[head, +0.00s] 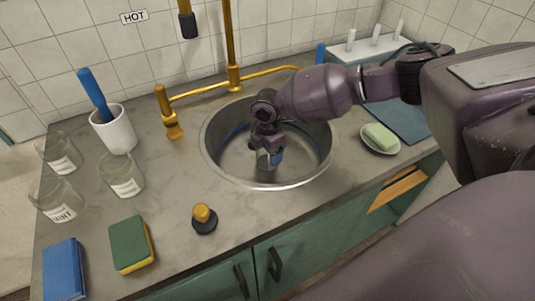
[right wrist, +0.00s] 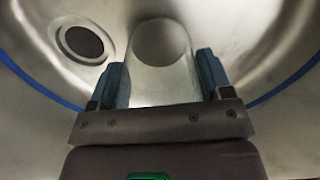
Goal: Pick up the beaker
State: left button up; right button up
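My right gripper (head: 268,158) reaches down into the sink. Its two blue-grey fingers (right wrist: 161,78) are apart, one on each side of the beaker and very close to its walls. I cannot tell whether they press on the glass. My left gripper is not in view. Other labelled glass vessels (head: 122,178) stand on the counter at the left.
The sink rim surrounds my right gripper. A gold tap (head: 232,75) rises behind it. A soap dish (head: 393,148) is right of the sink. A white cup (head: 114,131), a green sponge (head: 128,243), a blue book (head: 63,270) and a dark stopper (head: 204,222) are on the counter.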

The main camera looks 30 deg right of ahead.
jog(key=c, duration=0.6)
jog(key=shift+r, duration=0.25)
jog(key=shift+r+p, duration=0.45)
jog(key=shift+r, duration=3)
notch_tip(320, 180, up, 12)
jog(key=p, duration=0.2)
jog(key=shift+r, duration=0.2)
jog(key=shift+r, duration=0.15)
